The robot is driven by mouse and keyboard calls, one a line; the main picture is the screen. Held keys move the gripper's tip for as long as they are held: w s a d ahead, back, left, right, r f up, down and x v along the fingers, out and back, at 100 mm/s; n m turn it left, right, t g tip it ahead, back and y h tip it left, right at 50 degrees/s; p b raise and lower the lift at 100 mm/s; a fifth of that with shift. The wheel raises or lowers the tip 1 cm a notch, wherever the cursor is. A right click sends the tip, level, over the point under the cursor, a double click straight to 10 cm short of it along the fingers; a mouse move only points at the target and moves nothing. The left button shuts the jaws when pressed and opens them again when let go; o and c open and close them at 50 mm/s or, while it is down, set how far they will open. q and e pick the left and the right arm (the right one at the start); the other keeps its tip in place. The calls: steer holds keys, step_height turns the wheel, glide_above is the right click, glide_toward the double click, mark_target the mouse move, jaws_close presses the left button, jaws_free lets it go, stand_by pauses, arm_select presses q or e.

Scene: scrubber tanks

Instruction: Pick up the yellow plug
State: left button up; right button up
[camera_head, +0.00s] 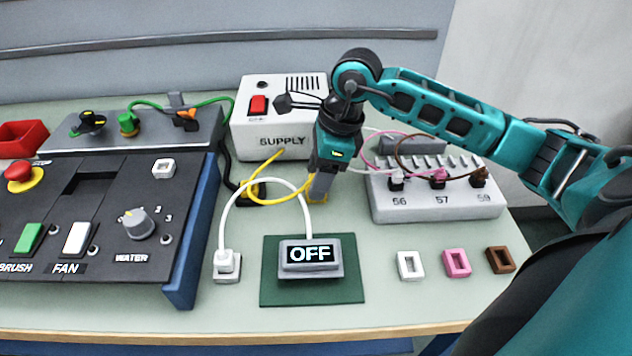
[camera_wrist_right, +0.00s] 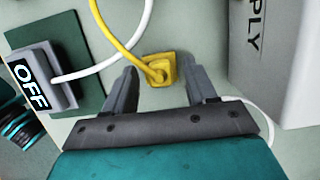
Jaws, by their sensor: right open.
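The yellow plug (camera_wrist_right: 158,70) sits upright on the table, with its yellow cable curving away from its top. In the head view only a small part of the yellow plug (camera_head: 322,199) shows beside the fingertips. My right gripper (camera_head: 318,192) points down over it, in front of the supply box. In the right wrist view my right gripper (camera_wrist_right: 162,82) is open and empty, one finger to each side of the plug, which appears between and slightly beyond the tips. I cannot tell whether they touch it. My left gripper is not in view.
The supply box (camera_head: 252,139) stands close behind. The OFF display (camera_head: 311,278) on a green mat (camera_head: 356,295) and its white cable lie in front. A grey socket strip (camera_head: 430,208) is to the right, a dark control panel (camera_head: 100,258) to the left.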

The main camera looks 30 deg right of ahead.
steer(key=shift+c, duration=0.3)
steer(key=c, duration=0.8)
jaws_close()
step_height(320, 180, up, 19)
steer(key=p, duration=0.2)
steer(key=shift+f+b, duration=2)
steer(key=shift+b, duration=0.05)
